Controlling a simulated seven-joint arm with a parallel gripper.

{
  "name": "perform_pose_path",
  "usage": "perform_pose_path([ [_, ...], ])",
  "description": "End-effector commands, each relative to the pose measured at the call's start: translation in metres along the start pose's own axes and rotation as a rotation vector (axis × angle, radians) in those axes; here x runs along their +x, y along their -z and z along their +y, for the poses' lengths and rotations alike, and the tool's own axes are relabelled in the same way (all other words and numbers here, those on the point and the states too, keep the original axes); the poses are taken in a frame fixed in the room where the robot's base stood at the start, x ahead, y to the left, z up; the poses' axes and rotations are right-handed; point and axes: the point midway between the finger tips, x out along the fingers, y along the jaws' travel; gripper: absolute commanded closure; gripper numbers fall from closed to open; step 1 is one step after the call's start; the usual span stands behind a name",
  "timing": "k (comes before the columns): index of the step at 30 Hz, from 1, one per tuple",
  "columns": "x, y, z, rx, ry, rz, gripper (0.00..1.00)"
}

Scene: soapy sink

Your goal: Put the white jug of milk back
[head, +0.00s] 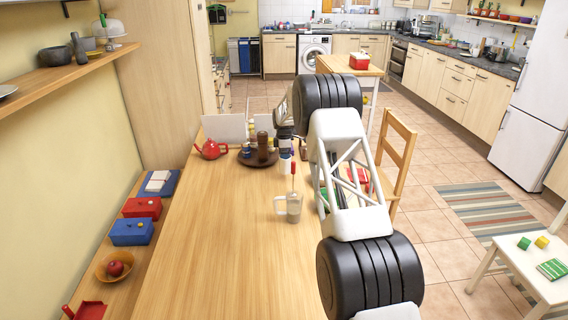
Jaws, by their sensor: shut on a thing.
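My gripper (285,142) is over the far part of the wooden table, pointing down, just right of the round brown tray (243,160). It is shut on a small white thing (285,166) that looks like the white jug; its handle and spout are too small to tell. Whether the white thing touches the table I cannot tell. The tray holds a dark brown bottle-like thing (263,147) and small blue items.
A clear handled mug (292,208) with a red-topped stick stands nearer on the table. A red teapot (211,149) is left of the tray. White panels (225,128) stand behind. A chair (398,160) is right. The table's near left is clear.

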Motion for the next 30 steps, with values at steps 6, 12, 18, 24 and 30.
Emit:
perform_pose_path([
  [6,0.010,0.000,0.000,0.000,0.001,0.000,0.74],
  [12,0.031,0.000,0.002,0.000,0.000,0.000,0.74],
  [18,0.037,0.000,0.002,0.000,-0.001,0.000,0.74],
  [24,0.037,0.000,0.002,0.000,-0.001,0.000,0.74],
  [30,0.040,0.000,0.002,0.000,-0.001,0.000,0.28],
])
